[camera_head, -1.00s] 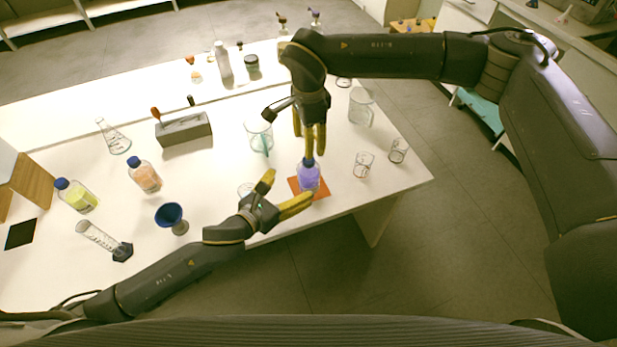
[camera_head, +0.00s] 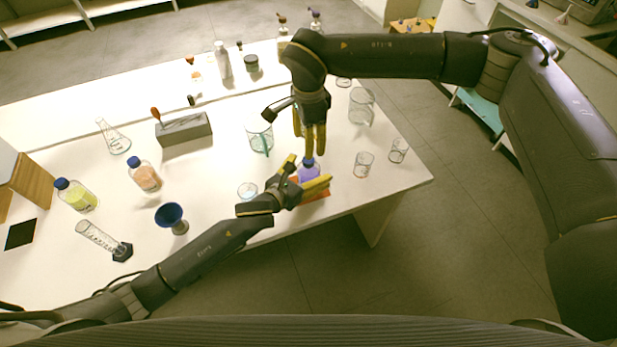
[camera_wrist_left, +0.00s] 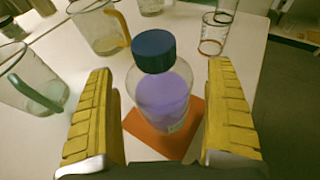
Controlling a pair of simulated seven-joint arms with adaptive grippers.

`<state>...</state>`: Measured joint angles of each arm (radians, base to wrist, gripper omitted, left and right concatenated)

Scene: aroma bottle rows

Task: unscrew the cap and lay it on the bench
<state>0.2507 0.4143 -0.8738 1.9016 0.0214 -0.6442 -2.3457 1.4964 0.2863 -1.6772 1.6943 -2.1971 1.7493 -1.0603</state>
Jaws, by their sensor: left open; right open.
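A clear bottle of purple liquid (camera_head: 308,173) with a blue cap (camera_head: 308,161) stands upright on an orange mat (camera_head: 317,195) near the bench's front edge. In the left wrist view the bottle (camera_wrist_left: 163,98) and its cap (camera_wrist_left: 154,50) show between the yellow fingers, with the mat (camera_wrist_left: 150,140) beneath. My left gripper (camera_head: 306,173) is open, its fingers on either side of the bottle; contact does not show. My right gripper (camera_head: 314,142) is open, pointing down just above the cap. The cap is on the bottle.
A beaker with a green handle (camera_head: 260,136) stands behind left of the bottle, with a small glass dish (camera_head: 247,190) at left. Two small beakers (camera_head: 363,165) (camera_head: 398,150) stand right. A blue funnel (camera_head: 170,215) stands left. Some bare bench (camera_head: 215,175) lies between.

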